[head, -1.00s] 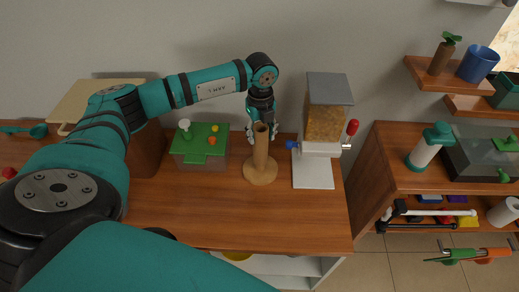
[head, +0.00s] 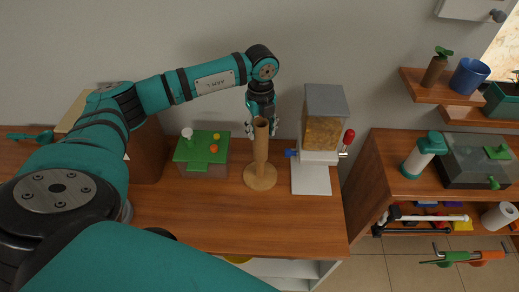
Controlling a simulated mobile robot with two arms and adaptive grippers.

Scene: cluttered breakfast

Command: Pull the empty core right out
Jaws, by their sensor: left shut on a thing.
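The empty core (head: 261,146) is a bare brown cardboard-coloured tube. It stands upright over a round wooden holder base (head: 260,181) on the wooden counter, its open top facing up. My left gripper (head: 261,128) comes down from above and behind the tube and is shut on it near its upper end. The tube hides part of the fingers. I cannot tell whether the tube's lower end is clear of a post on the base. My right gripper is not in view.
A dispenser (head: 322,134) with a red-knobbed lever stands close on the right. A green-topped box (head: 202,150) with small things on it is on the left. The counter front (head: 230,225) is clear. A shelf unit (head: 376,165) stands further right.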

